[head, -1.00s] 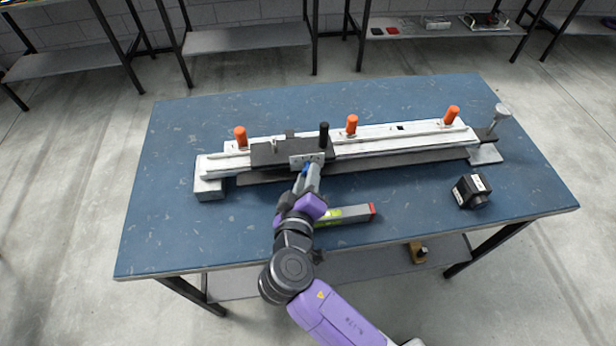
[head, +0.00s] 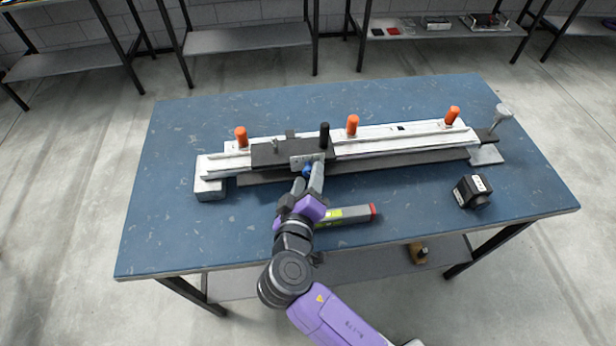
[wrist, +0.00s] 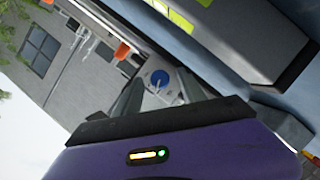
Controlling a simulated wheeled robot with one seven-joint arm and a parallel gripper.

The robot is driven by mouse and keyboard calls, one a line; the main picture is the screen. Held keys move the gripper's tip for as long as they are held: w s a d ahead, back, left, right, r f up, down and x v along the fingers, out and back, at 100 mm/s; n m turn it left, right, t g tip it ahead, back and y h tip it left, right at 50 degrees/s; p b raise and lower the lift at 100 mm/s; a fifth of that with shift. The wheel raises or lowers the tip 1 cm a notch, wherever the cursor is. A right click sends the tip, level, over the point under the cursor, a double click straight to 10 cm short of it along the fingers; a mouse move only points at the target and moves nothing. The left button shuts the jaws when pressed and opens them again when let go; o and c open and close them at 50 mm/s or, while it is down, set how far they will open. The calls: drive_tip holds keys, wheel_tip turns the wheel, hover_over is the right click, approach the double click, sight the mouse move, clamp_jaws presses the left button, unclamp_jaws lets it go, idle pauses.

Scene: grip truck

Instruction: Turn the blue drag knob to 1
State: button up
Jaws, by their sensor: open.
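The blue drag knob (head: 307,170) sits on the front face of the dark carriage (head: 268,153) on the white rail. In the wrist view the round blue knob (wrist: 160,79) shows on a light plate between my two fingers, with a pale pointer mark across it. The dial's numbers are too small to read. My gripper (head: 308,183) is open and empty just in front of the knob. Its fingers also show in the wrist view (wrist: 157,95), one on each side of the knob. I cannot tell whether either touches it.
The long white rail (head: 400,135) carries several orange handles and a black post (head: 324,135). A grey bar with a red end (head: 345,215) lies right of my gripper. A black box (head: 471,190) sits at the right. The table's (head: 170,230) front left is clear.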

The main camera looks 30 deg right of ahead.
drive_tip(key=v, duration=0.7)
drive_tip(key=shift+s+a+b, duration=0.1)
drive_tip(key=shift+s+b, duration=0.05)
drive_tip(key=shift+b, duration=0.25)
